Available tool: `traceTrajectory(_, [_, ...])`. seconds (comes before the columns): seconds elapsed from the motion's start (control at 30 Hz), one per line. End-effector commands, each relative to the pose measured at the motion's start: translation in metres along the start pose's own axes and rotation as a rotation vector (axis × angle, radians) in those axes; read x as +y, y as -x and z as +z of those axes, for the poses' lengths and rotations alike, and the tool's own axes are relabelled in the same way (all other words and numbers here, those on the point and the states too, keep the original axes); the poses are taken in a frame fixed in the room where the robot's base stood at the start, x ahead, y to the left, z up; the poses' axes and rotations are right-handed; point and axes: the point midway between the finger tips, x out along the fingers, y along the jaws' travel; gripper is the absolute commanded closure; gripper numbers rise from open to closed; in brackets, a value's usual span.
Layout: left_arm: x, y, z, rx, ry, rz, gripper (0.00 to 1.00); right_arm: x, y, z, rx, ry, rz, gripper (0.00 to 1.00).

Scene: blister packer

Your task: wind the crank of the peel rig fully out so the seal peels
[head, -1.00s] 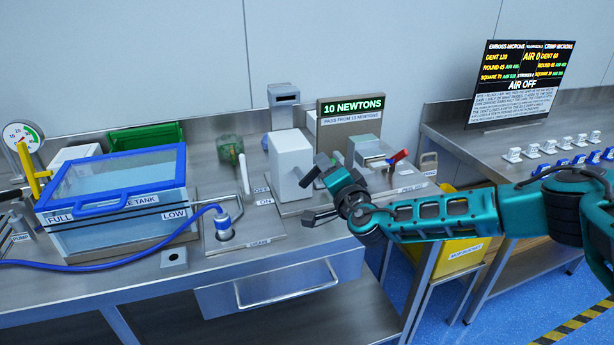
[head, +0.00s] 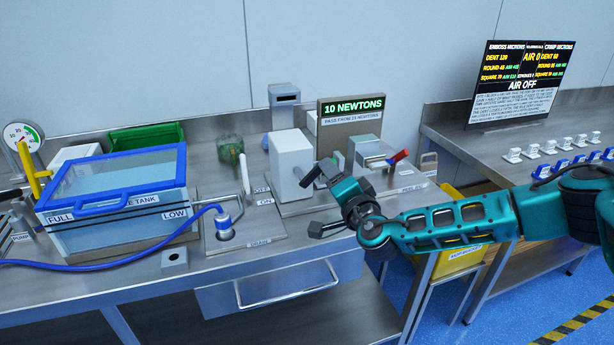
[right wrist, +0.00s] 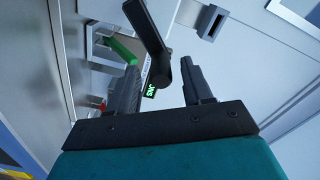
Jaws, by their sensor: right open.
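The peel rig stands on the bench behind my right gripper, with a pale upright block (head: 289,165), a metal unit (head: 367,150) with a red-tipped lever (head: 399,156), and a lit display reading 10 NEWTONS (head: 352,108). My right gripper (head: 314,203) is open in front of the rig. In the right wrist view a dark bar with a rounded end, apparently the crank (right wrist: 152,45), shows between the open fingers (right wrist: 162,90) and reaches beyond them. I cannot tell whether it touches a finger. In the head view the crank is not clearly distinguishable from the gripper. My left gripper is not in view.
A blue-lidded tank (head: 118,190) stands left, with a blue hose and an upright lever (head: 244,175) between it and the rig. A yellow bin (head: 462,250) sits below right. A second bench (head: 440,130) carries several small parts and a board reading AIR OFF.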

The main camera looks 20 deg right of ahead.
Motion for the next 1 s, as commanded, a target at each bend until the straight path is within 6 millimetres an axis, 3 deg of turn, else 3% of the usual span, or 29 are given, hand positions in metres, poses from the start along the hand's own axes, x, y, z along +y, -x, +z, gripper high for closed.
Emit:
traceTrajectory(0.7, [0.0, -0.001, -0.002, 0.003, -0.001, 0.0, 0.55, 0.0, 0.056, 0.0, -0.001, 0.001, -0.001, 0.5])
traceTrajectory(1.0, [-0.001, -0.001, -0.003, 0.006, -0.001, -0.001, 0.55, 0.0, 0.059, 0.0, 0.001, 0.001, -0.001, 0.5])
